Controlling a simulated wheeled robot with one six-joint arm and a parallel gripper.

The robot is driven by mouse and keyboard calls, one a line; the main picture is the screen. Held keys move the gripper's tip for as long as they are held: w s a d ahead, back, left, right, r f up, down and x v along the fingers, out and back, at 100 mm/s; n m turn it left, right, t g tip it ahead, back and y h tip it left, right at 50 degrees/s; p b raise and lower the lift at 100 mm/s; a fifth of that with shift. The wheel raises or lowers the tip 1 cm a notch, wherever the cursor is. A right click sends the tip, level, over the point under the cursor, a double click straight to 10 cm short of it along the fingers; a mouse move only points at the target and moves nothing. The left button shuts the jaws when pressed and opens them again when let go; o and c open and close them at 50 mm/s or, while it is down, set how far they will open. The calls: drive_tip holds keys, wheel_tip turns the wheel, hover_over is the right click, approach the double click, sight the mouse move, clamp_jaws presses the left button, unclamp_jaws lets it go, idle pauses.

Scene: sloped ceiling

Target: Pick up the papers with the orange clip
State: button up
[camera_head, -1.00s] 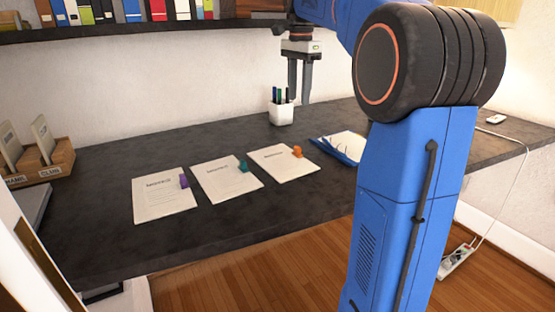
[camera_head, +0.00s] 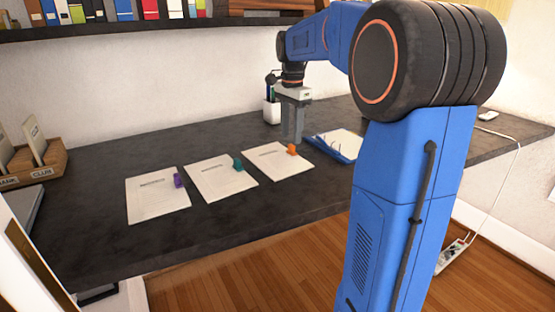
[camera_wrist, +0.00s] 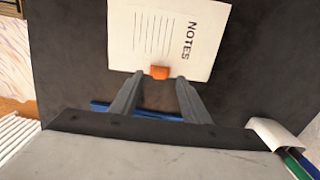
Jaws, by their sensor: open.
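The papers with the orange clip (camera_head: 275,163) lie flat on the dark desk, the rightmost of three white sheets in the head view. The orange clip (camera_head: 292,149) sits on their right edge. In the wrist view the papers (camera_wrist: 160,40) read "NOTES", and the clip (camera_wrist: 159,72) shows just beyond and between the fingertips. My gripper (camera_head: 292,142) is open and empty, pointing down over the clip edge; it also shows in the wrist view (camera_wrist: 155,78). Whether the fingertips touch anything I cannot tell.
Papers with a teal clip (camera_head: 215,180) and papers with a purple clip (camera_head: 150,198) lie to the left. A white pen cup (camera_head: 271,112) stands behind the gripper. The desk front is clear.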

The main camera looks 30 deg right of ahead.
sight(290, 145)
drive_tip(key=shift+f, duration=2)
clamp_jaws()
drive_tip(key=shift+r, duration=0.15)
wheel_tip(290, 145, up, 10)
